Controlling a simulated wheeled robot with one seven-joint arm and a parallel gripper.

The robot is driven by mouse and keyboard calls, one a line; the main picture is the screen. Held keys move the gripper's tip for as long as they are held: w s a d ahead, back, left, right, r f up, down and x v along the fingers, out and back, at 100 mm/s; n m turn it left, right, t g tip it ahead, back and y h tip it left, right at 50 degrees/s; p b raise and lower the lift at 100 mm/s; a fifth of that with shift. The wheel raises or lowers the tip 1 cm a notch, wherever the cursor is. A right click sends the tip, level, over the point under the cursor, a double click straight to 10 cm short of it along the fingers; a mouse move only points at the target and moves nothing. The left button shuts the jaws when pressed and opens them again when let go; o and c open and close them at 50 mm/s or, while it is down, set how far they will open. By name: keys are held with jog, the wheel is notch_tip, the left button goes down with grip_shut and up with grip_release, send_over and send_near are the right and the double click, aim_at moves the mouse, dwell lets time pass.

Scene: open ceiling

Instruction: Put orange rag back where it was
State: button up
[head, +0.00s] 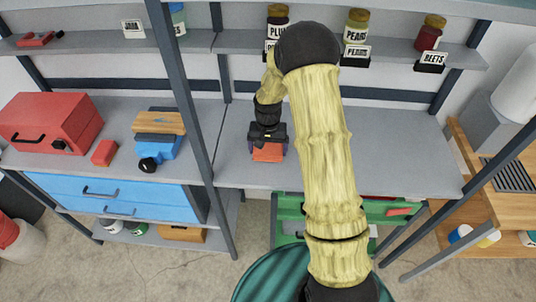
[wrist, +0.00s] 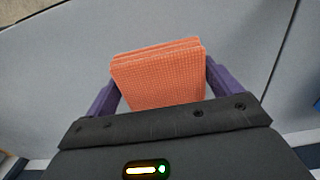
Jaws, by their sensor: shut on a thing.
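The orange rag (wrist: 158,78) is a folded, textured block held between the purple fingers of my gripper (wrist: 160,82) in the wrist view. In the head view the orange rag (head: 268,153) shows below my gripper (head: 268,146), over the grey worktop (head: 340,165). I cannot tell whether the rag touches the worktop. My gripper is shut on the rag. My arm hides part of the worktop and the shelf behind it.
A red toolbox (head: 50,120), a small red block (head: 104,153) and a blue tool with a wooden top (head: 160,135) stand on the left. Labelled jars (head: 356,28) line the upper shelf. A green drawer (head: 290,207) is below. The worktop beside my gripper is clear.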

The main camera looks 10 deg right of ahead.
aim_at(268, 155)
jog(key=shift+f+p, duration=0.45)
jog(key=shift+f, duration=1.4)
jog(key=shift+f, duration=0.2)
jog(key=o, duration=0.7)
jog(key=shift+r, duration=0.15)
notch_tip(268, 155, up, 12)
jog(key=b, duration=0.2)
jog(key=shift+b, duration=0.35)
jog(key=shift+w, duration=0.1)
